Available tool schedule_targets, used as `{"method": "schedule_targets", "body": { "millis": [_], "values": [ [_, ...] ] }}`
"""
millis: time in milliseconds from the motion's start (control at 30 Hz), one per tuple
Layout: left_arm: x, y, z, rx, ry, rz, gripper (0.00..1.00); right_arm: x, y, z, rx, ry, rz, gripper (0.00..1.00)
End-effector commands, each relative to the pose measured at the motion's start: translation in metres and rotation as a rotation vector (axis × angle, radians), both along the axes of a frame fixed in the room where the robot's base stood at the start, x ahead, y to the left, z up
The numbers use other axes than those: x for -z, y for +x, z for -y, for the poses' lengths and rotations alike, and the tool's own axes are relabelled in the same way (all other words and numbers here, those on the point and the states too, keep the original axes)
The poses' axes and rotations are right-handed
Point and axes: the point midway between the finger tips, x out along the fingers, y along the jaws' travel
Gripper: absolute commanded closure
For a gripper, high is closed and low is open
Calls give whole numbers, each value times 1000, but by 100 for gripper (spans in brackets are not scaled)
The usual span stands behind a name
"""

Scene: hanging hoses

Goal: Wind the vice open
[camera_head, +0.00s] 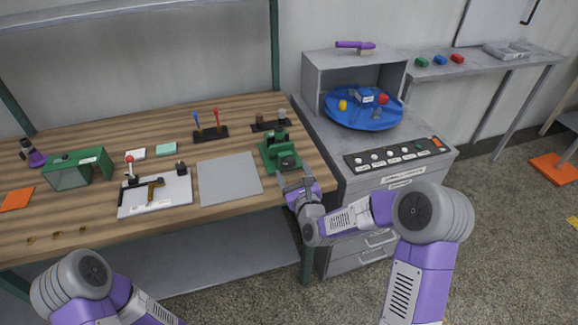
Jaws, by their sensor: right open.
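The green vice (279,154) stands on the workbench near its right end. The crank side of the vice faces my right gripper, and its handle is too small to make out clearly. My right gripper (295,182) is open just in front of the vice, at the bench's front right edge. Its fingers point toward the vice; I cannot tell whether they touch it or stand around any part of the handle. My left arm shows at the bottom left, and its gripper is out of view.
On the wooden workbench (100,218), a grey mat (228,178) lies left of the vice. A white board (153,196) and a rack with blue and red levers (210,134) are farther left. A grey cabinet (350,205) with a button panel (394,153) and blue turntable (345,117) stands right.

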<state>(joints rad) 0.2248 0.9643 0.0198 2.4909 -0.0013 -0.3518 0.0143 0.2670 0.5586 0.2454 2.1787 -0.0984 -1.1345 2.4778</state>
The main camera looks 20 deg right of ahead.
Motion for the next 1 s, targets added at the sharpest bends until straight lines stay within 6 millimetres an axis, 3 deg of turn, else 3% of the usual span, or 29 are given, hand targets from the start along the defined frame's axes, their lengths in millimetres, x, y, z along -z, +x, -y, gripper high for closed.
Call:
{"method": "schedule_targets", "body": {
  "millis": [300, 667, 1000],
  "values": [
    [6, 0, 0, 0, 0, 0, 57, 1, 36, -1, 0, 0, -2, 27],
    [6, 0, 0, 0, 0, 0, 57, 1, 39, -1, 1, -1, -3, 28],
    [7, 0, 0, 0, 0, 0, 57, 1, 39, -1, 0, -2, -3, 80]
  ]
}}
